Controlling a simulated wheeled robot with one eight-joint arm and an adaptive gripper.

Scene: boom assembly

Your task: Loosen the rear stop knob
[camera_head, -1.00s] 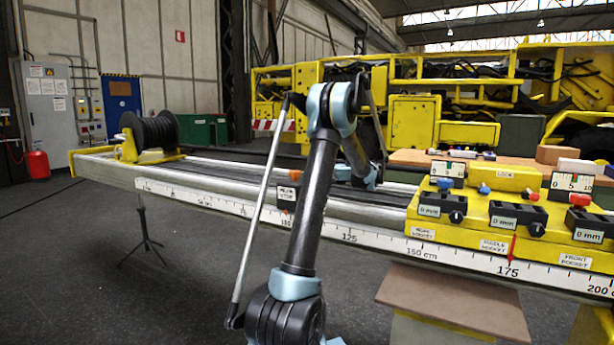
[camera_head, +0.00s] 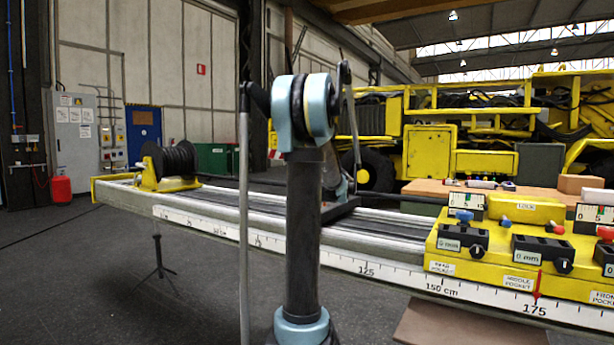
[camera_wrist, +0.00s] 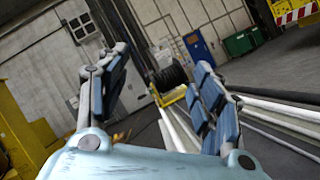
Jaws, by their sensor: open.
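The rear stop and its knob cannot be made out now; my arm stands in front of that part of the rail in the head view. The long grey rail (camera_head: 205,205) with a white scale runs from the reel to the yellow block. My gripper (camera_wrist: 160,78) shows in the wrist view with its two blue-padded fingers spread wide and nothing between them. It points along the hall towards the cable reel (camera_wrist: 168,76), which lies beyond the fingers. The rail passes at the right of the wrist view (camera_wrist: 285,120). In the head view the gripper is mostly hidden behind my arm.
A yellow block (camera_head: 515,270) with several dials and a blue knob (camera_head: 464,215) sits on the rail's right part. The black reel (camera_head: 172,162) stands at the rail's left end. A tripod (camera_head: 158,262) stands below the rail.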

